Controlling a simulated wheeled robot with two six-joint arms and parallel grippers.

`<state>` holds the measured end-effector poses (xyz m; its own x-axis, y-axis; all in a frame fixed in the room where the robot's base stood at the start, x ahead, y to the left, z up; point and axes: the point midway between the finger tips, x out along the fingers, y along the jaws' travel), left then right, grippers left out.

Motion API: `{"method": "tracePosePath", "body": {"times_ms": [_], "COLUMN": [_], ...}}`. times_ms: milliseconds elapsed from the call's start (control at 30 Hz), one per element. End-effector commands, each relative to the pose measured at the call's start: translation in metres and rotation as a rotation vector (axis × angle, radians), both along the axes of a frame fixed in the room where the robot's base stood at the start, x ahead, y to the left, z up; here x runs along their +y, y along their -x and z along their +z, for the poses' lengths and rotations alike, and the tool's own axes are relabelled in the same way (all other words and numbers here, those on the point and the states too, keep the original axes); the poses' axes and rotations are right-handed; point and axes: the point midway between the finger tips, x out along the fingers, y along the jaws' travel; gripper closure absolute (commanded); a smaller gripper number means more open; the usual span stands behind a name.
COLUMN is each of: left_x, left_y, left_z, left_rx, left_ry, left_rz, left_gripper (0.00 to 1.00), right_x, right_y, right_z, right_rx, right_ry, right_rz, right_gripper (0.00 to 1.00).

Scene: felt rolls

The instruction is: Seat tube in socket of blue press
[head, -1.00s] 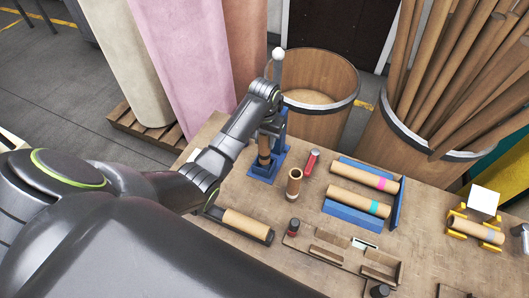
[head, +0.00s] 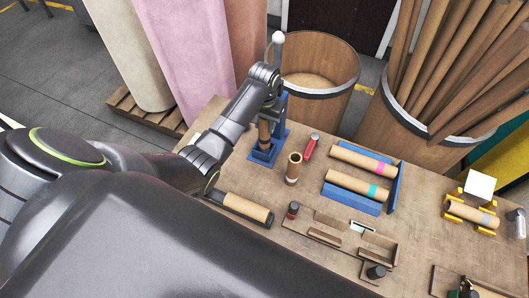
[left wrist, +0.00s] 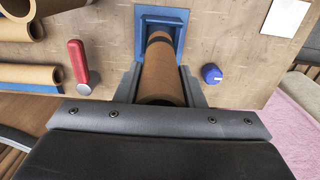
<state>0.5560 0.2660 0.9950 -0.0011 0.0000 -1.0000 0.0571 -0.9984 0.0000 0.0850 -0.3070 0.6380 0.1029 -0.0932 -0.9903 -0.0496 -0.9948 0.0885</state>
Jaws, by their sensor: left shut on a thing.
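My left gripper (head: 266,118) is at the press, shut on a brown cardboard tube (head: 264,135). The tube is upright over the base. In the left wrist view the tube (left wrist: 160,84) lies between both fingers, its far end inside the outline of the blue press (left wrist: 172,18). Whether that end is down in the socket is hidden. My right gripper is not in view.
A tube on a dark holder (head: 246,207) and wooden trays (head: 355,238) lie in front. Wooden barrels (head: 322,70) stand behind.

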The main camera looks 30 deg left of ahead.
Motion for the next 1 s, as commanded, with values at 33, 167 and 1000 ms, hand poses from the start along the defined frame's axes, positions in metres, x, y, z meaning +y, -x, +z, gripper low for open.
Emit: {"method": "tracePosePath", "body": {"times_ms": [33,167,1000], "left_x": [0.0,0.0,0.0], "left_y": [0.0,0.0,0.0], "left_z": [0.0,-0.001,-0.011], "left_rx": [0.0,0.0,0.0], "left_ry": [0.0,0.0,0.0], "left_rz": [0.0,0.0,0.0], "left_gripper": [0.94,0.94,0.94], "right_x": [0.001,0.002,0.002], "right_y": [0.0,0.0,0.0], "right_z": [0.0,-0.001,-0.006], "right_rx": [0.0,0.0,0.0], "right_ry": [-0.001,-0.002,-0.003], "right_rz": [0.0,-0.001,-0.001], "right_gripper": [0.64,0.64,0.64]}}
